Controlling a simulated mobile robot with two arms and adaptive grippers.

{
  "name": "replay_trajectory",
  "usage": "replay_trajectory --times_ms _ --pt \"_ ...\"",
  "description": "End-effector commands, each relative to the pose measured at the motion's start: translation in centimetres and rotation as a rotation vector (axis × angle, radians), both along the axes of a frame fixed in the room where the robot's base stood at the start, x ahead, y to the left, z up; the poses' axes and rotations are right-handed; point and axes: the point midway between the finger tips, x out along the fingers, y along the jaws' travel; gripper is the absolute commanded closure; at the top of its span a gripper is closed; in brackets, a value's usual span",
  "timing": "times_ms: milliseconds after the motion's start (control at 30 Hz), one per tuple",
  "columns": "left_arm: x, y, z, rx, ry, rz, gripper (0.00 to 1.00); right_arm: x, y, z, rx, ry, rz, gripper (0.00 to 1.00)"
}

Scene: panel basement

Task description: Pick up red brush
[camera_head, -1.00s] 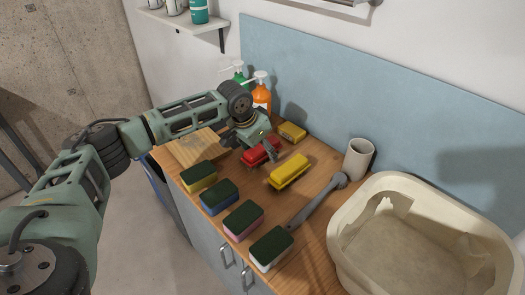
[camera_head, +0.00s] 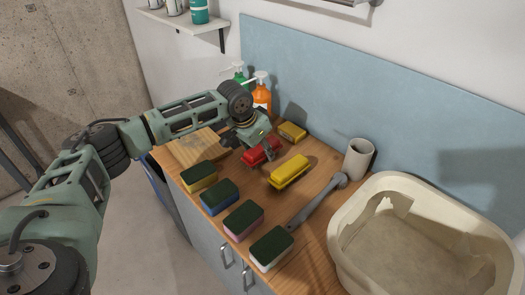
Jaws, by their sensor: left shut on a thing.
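The red brush (camera_head: 257,156) lies on the wooden counter, left of a yellow brush (camera_head: 289,172). My left gripper (camera_head: 262,147) is over the red brush with its fingers around it. The gripper is shut on the brush and hides part of its top. The brush looks to be at counter height; I cannot tell whether it is clear of the surface. My right gripper is not in view.
Several sponges (camera_head: 242,221) line the counter's front edge. A grey wrench (camera_head: 318,202), a cup (camera_head: 358,159) and a beige basin (camera_head: 345,262) are to the right. Pump bottles (camera_head: 262,95) and a yellow box (camera_head: 292,131) stand behind. A wooden block (camera_head: 188,151) is at left.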

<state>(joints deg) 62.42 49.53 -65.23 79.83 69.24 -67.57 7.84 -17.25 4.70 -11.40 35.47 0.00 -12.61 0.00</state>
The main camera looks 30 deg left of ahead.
Motion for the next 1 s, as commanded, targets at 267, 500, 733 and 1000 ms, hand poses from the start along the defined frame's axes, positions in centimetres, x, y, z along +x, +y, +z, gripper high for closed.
replay_trajectory --times_ms 267,500,733,1000 --pt "0.1 0.0 2.1 -0.002 -0.005 0.0 0.9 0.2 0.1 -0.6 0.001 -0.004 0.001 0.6" --pt "0.0 -3.0 5.6 -0.002 -0.006 -0.008 0.9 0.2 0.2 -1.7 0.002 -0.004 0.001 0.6" --pt "-0.3 -8.2 8.7 -0.002 -0.006 -0.007 0.9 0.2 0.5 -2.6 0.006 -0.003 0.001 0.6" --pt "-0.6 -11.2 10.7 -0.001 -0.002 0.0 0.9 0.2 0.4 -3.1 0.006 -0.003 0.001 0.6"
